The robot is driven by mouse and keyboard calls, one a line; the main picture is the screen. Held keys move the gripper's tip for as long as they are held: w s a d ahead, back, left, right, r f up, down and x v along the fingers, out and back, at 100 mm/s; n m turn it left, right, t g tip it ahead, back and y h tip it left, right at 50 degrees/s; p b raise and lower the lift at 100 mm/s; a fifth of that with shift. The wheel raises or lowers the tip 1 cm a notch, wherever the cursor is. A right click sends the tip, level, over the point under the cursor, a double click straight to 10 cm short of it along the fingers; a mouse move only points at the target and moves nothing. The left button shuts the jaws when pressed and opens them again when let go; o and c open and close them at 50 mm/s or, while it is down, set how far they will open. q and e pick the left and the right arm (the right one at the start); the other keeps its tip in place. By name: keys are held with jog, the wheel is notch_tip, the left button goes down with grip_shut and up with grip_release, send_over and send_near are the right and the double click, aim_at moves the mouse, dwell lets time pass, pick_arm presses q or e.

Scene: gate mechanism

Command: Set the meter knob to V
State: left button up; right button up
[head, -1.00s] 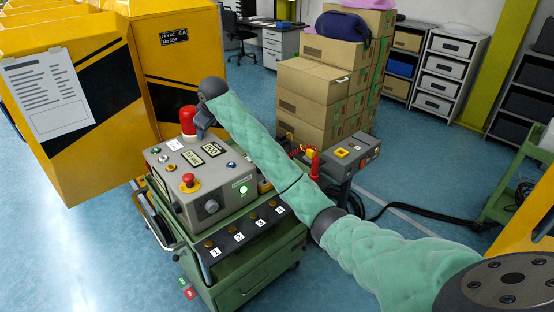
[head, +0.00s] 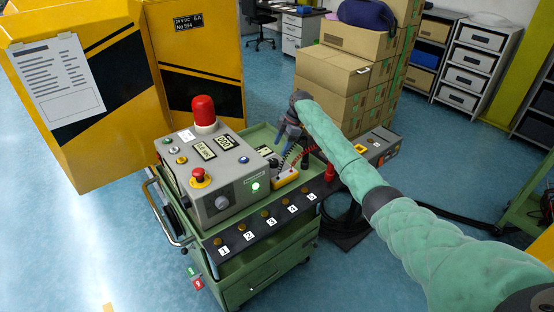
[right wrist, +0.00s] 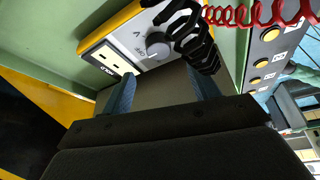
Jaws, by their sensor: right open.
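The meter (head: 287,180) is a small yellow-edged box in the green cart, partly hidden behind my right gripper (head: 287,146). In the right wrist view the meter (right wrist: 122,22) has a pale face, a display window (right wrist: 108,60) and a round grey knob (right wrist: 158,46). Small marks, one like a V seen upside down, are printed beside the knob; I cannot tell clearly which mark it points to. My right gripper (right wrist: 164,90) is open, its two blue fingers apart and empty, with the knob beyond the gap between them. My left gripper is not in view.
Black and red coiled leads (right wrist: 255,12) run close beside the knob. A grey control box (head: 216,178) with a red beacon (head: 204,112) stands left of the meter. Cardboard boxes (head: 330,70) are stacked behind.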

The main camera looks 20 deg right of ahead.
aim_at(273, 161)
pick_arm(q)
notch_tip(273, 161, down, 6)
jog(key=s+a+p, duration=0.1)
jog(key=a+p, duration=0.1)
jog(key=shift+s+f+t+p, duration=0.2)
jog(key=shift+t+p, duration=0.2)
pick_arm(e)
jog(key=shift+n, duration=0.6)
jog(key=shift+x, duration=3.95)
jog(key=shift+c, duration=0.4)
jog(key=c, duration=0.9)
